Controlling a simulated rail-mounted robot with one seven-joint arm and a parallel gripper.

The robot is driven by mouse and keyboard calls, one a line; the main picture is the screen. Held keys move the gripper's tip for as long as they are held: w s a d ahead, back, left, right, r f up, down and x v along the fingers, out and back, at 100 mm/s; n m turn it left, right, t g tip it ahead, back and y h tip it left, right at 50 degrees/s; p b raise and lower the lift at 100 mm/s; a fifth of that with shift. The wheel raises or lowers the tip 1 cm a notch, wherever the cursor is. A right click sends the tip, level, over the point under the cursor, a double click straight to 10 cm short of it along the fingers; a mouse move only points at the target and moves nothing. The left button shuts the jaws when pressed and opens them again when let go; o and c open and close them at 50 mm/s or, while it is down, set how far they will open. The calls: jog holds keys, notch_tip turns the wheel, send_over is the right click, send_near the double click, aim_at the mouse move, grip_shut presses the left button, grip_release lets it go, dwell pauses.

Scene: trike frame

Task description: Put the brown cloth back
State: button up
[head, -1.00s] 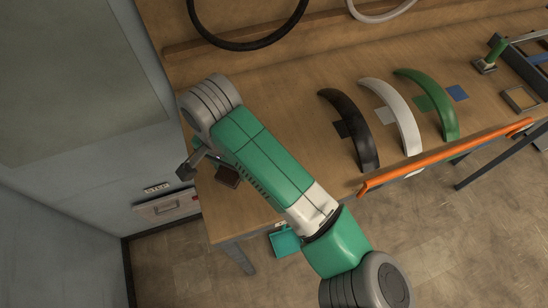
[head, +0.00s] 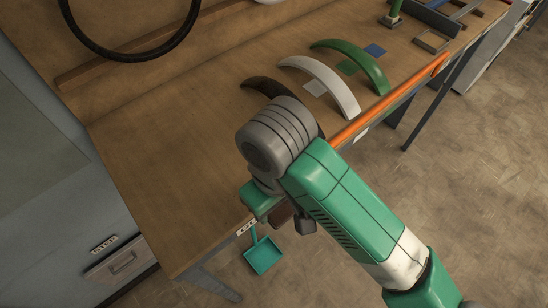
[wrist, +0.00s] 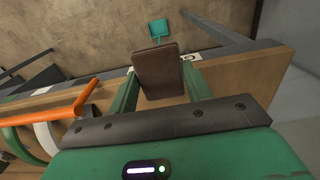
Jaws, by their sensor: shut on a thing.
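The brown cloth (wrist: 158,68) looks like a folded, flat piece between the two green fingers of my gripper (wrist: 161,82) in the wrist view. My gripper is shut on it. In the head view only a dark brown bit of the cloth (head: 281,212) shows under my wrist, near the table's front edge. My arm hides most of the gripper there. I cannot tell whether the cloth touches the table.
A teal dustpan (head: 263,256) hangs below the wooden table's (head: 175,190) front edge, near a small white label (head: 245,228). An orange bar (head: 390,103) runs along that edge. Black, white (head: 325,82) and green (head: 355,62) fenders lie behind it. The table's left part is clear.

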jog(key=w, duration=0.5)
jog(key=w+f, duration=0.1)
jog(key=w, duration=0.8)
jog(key=shift+w+a+f, duration=0.15)
jog(key=shift+w+a, duration=0.2)
jog(key=shift+f+p, duration=0.5)
jog(key=shift+f, duration=1.3)
jog(key=shift+f, duration=0.1)
jog(key=o, duration=1)
jog(key=shift+o, duration=0.2)
